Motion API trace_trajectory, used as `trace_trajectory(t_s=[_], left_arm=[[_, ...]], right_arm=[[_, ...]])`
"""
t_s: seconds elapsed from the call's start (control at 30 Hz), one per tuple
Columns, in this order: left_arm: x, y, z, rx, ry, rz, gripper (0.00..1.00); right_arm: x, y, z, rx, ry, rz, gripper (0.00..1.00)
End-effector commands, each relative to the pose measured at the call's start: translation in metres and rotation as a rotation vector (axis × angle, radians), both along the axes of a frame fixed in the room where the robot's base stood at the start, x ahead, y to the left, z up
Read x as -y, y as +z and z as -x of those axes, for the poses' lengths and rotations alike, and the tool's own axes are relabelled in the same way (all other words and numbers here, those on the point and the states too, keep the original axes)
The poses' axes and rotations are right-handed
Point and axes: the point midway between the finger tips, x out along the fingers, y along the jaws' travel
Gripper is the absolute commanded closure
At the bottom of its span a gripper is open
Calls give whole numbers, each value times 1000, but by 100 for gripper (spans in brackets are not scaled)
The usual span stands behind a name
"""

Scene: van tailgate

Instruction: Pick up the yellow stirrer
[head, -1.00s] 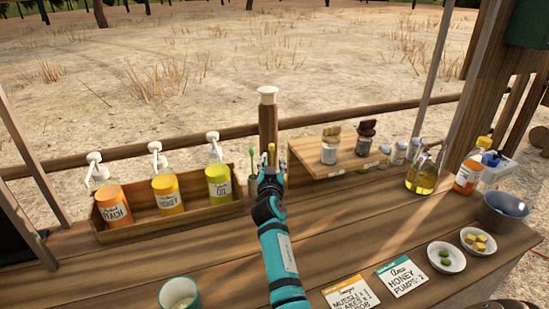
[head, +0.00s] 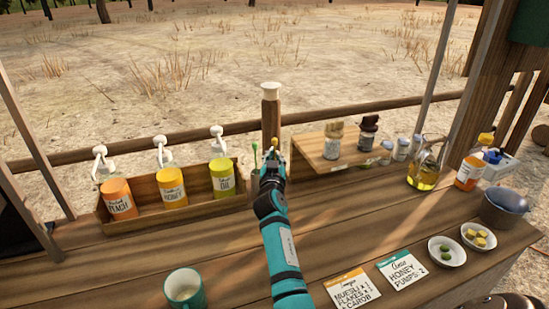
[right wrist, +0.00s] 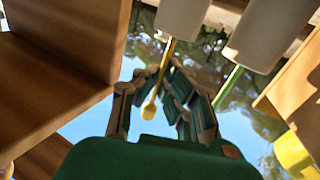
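The yellow stirrer (head: 275,146) stands upright beside a green stirrer (head: 254,154) at the back of the counter. In the right wrist view the yellow stirrer (right wrist: 154,94) runs between the two fingers of my right gripper (right wrist: 164,70), its rounded end towards the camera. The fingertips have come together around its shaft and look shut on it. The green stirrer (right wrist: 229,86) is outside the fingers. In the head view my right gripper (head: 272,163) hides the lower part of the yellow stirrer. My left gripper is in neither view.
A wooden box (head: 150,219) with several pump bottles stands to the left. A raised wooden shelf (head: 315,151) with jars stands close to the right. A mug (head: 185,288), order cards (head: 402,272) and small bowls (head: 447,251) are nearer the front. The left counter front is clear.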

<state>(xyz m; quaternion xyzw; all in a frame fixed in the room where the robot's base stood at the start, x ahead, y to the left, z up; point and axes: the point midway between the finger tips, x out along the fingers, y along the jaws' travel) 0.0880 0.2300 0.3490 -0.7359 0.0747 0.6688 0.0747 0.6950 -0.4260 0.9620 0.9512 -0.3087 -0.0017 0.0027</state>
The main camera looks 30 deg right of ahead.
Motion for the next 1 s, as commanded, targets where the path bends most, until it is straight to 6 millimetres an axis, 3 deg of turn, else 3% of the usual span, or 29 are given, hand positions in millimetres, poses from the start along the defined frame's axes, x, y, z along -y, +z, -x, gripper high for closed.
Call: trace_trajectory(t_s=[0.13,0.5,0.8,1.0], left_arm=[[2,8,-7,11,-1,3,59],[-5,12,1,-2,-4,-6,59],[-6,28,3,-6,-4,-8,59],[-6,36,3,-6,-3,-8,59]], right_arm=[[1,23,0,5,-1,2,100],[1,90,0,5,-1,1,100],[0,116,0,1,1,2,100],[0,124,0,1,0,1,100]])
